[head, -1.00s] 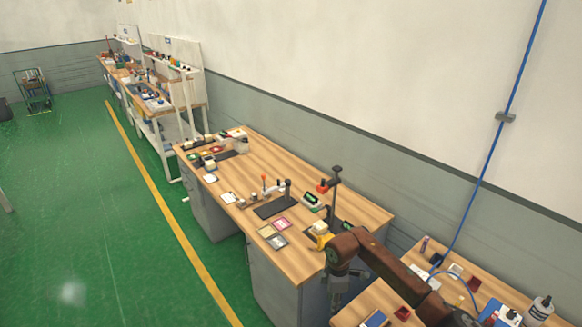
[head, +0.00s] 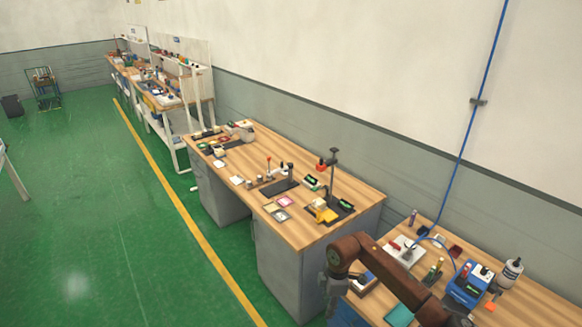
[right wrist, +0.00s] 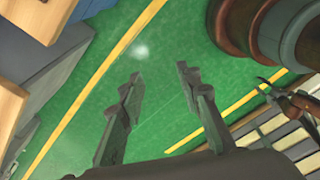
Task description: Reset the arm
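My right arm, brown, comes in at the bottom right of the head view and bends down at its elbow. Its gripper (head: 334,296) hangs beside the near workbench, over the green floor, partly cut off by the lower edge. In the right wrist view the two fingers of the right gripper (right wrist: 160,76) stand apart with only green floor between them, so it is open and empty. My left gripper does not show in the head view.
A wooden workbench (head: 335,196) with small tools runs along the wall. A nearer bench (head: 447,262) at the lower right holds a blue device (head: 467,288) and a bottle (head: 510,272). Green floor (head: 110,220) at left is clear.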

